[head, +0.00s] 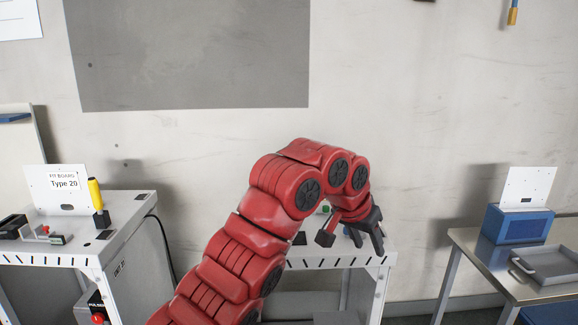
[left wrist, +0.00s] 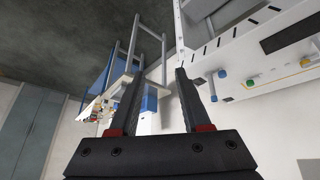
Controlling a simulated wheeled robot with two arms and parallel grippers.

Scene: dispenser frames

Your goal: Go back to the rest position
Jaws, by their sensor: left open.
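My left arm comes in from the lower left of the head view, bends at the middle and hangs down at its end. My left gripper (head: 352,246) points downward in front of the white bench (head: 372,261). In the left wrist view its two dark fingers (left wrist: 159,82) stand apart with nothing between them. The gripper is open and empty. My right arm and gripper do not show in either view.
At right, a metal table (head: 470,243) carries a blue box (head: 517,226) and a grey tray (head: 553,262). A gap separates the bench from the metal table.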

